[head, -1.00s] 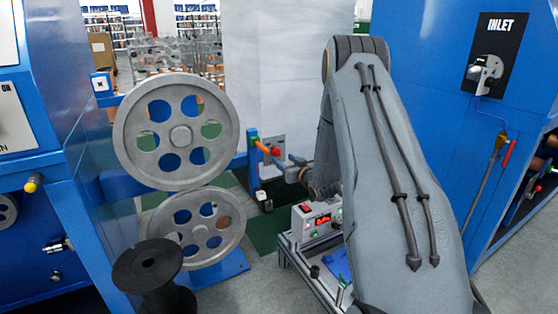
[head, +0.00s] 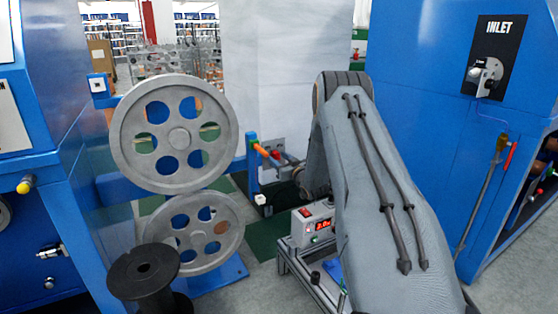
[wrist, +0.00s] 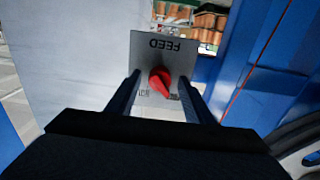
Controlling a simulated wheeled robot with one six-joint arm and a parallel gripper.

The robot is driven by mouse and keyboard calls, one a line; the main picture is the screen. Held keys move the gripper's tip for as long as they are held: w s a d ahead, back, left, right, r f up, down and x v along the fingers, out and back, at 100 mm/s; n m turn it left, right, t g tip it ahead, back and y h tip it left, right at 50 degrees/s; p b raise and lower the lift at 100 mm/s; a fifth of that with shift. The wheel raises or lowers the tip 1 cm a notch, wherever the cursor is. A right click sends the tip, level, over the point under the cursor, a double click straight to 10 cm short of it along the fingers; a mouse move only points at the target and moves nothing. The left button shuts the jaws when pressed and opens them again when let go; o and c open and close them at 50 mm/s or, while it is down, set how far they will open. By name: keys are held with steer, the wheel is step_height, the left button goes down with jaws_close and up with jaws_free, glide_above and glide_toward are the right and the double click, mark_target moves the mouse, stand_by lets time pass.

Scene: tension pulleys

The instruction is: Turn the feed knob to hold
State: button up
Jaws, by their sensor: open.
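The red feed knob (wrist: 160,81) sits on a grey plate (wrist: 150,48) whose word FEED appears upside down in the wrist view. Its narrow end points down and slightly right there, towards small labels too blurred to read. My gripper (wrist: 158,77) is open, with one blue finger on each side of the knob and visible gaps between. I cannot tell how far the fingertips are from the plate. In the head view the plate (head: 271,144) and the small red knob (head: 276,154) show beyond the wheels; my arm hides much of the gripper.
Two large grey spoked wheels (head: 181,177) stand left of the plate, with a black spool (head: 143,270) in front. An orange handle (head: 261,150) is close to the plate. A control box with a red display (head: 312,224) stands below my arm. A blue INLET cabinet (head: 440,130) is at right.

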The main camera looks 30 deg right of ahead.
steer(key=shift+c, duration=0.2)
steer(key=c, duration=1)
steer(key=shift+m, duration=0.3)
steer(key=m+p, duration=0.1)
steer(key=m, duration=0.1)
steer(key=shift+r+m, duration=0.1)
steer(key=shift+m, duration=0.3)
steer(key=m+p, duration=0.1)
steer(key=m, duration=0.3)
steer(key=shift+p, duration=0.4)
steer(key=m+p, duration=0.1)
steer(key=m, duration=0.3)
steer(key=shift+m, duration=0.4)
steer(key=shift+m+p, duration=0.3)
steer(key=shift+m, duration=1.4)
steer(key=shift+d+m, duration=0.1)
steer(key=shift+m, duration=0.2)
